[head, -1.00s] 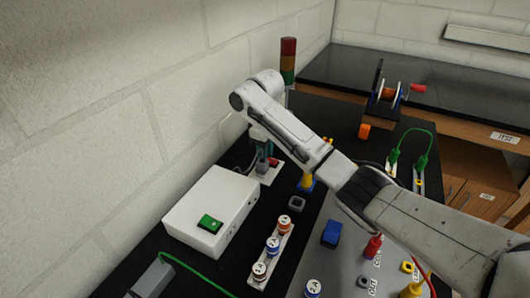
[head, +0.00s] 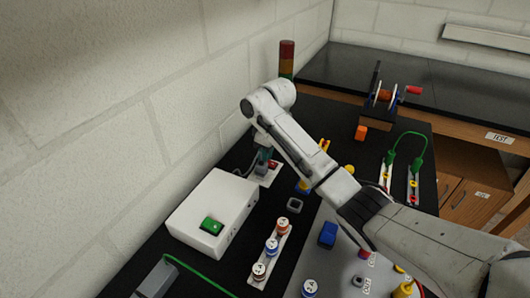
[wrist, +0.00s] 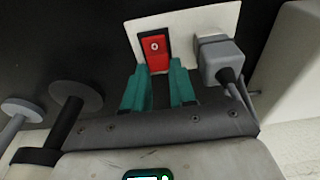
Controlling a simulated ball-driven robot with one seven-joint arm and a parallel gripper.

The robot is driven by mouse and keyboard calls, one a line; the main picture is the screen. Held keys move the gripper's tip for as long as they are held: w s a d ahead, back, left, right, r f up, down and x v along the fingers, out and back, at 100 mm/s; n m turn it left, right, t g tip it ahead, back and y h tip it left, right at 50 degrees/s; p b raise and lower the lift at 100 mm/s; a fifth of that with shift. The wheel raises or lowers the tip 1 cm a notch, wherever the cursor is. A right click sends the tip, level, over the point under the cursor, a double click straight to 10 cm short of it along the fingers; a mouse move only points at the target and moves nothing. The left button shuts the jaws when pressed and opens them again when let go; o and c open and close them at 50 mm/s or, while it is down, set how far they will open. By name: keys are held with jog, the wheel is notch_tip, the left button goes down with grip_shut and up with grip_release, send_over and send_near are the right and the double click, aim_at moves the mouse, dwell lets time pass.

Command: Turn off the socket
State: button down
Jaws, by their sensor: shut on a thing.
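The socket is a white plate (wrist: 190,22) with a red switch (wrist: 154,46) on its left and a grey plug (wrist: 218,60) with a cable on its right. In the head view the socket plate (head: 270,174) lies on the black bench by the wall, partly hidden by my arm. My gripper (wrist: 160,69) has its teal fingertips at the near edge of the red switch, one near each side. The fingers stand a little apart, shut on what appears to be the switch; the exact contact is hard to see. In the head view my gripper (head: 264,160) is small and just above the socket.
A red, amber and green light tower (head: 287,57) rises behind my arm.

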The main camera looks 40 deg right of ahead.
aim_at(270, 163)
jog(key=c, duration=1.2)
grip_release()
jog(key=shift+r, duration=0.1)
notch_tip(270, 163, up, 11)
jog(key=s+p, duration=0.1)
jog(key=p, duration=0.1)
jog(key=shift+s+d+f+p, duration=0.2)
jog(key=shift+s+d+p, duration=0.05)
jog(key=shift+d+p, duration=0.05)
